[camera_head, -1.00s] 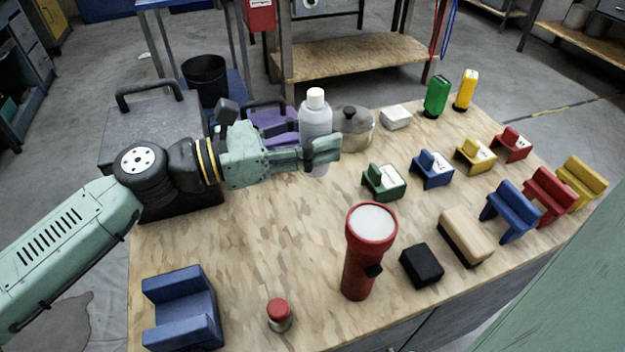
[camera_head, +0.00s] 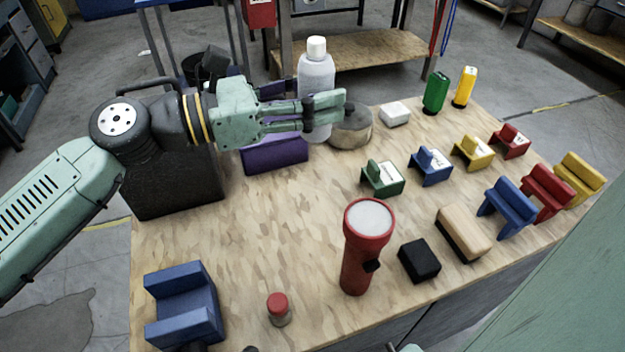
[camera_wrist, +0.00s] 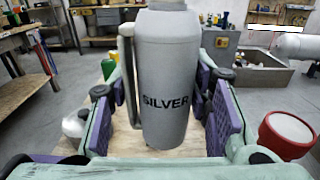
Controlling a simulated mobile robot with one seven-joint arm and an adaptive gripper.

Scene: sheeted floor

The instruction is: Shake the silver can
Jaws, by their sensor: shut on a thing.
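The silver can (camera_head: 316,76) is a grey bottle with a white cap. It stands upright between the fingers of my gripper (camera_head: 325,112), which is shut on it. The can is held above the back part of the wooden table. In the wrist view the can (camera_wrist: 166,75) fills the middle, with the word SILVER on its side, and the purple finger pads of my gripper (camera_wrist: 168,110) sit on both sides of it. The can's lower end is partly hidden behind the fingers in the head view.
A rounded metal container (camera_head: 351,130) stands just behind and right of the can. A purple box (camera_head: 275,154) and a dark case (camera_head: 175,180) are at the left. A red flashlight (camera_head: 366,240) stands in front.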

